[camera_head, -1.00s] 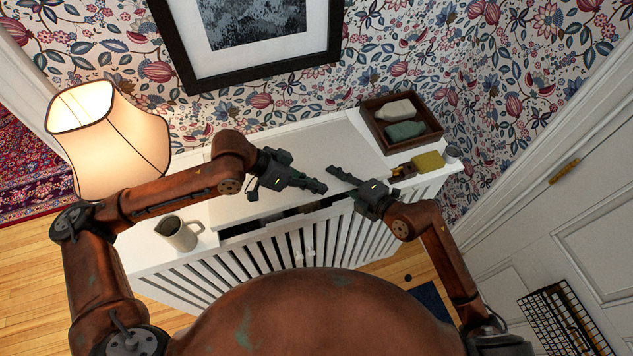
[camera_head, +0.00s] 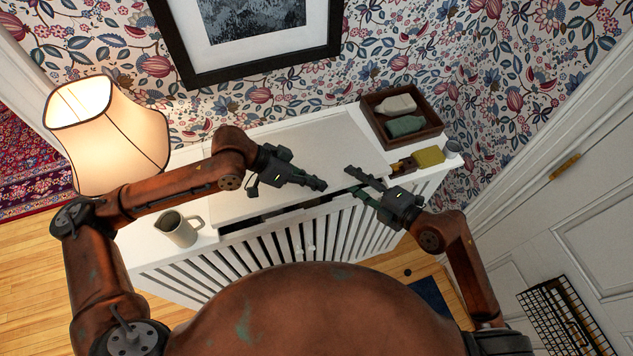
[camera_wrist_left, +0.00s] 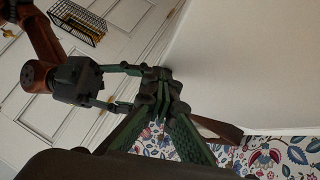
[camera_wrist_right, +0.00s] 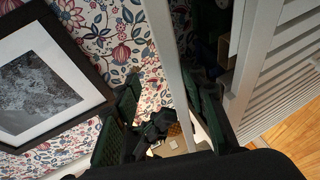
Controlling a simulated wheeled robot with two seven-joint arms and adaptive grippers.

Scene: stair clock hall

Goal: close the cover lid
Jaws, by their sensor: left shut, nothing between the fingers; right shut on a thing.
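The cover lid (camera_head: 290,163) is a flat white panel over the top of a white slatted cabinet (camera_head: 180,262). A dark gap shows under its front edge, so it is not flush there. My right gripper (camera_head: 352,182) is at the lid's front edge towards the right. In the right wrist view the lid (camera_wrist_right: 165,50) shows edge-on as a pale strip between the two fingers, and the gripper is shut on it. My left gripper (camera_head: 322,185) is shut and empty, above the lid near its front edge. Its fingertips meet in the left wrist view (camera_wrist_left: 163,85).
A lit lamp (camera_head: 105,140) and a grey pitcher (camera_head: 178,229) stand at the left. At the right are a wooden tray (camera_head: 382,139) with two bottle-shaped things, a yellow block (camera_head: 429,156) and a small cup (camera_head: 453,149). A framed picture (camera_head: 265,40) hangs behind.

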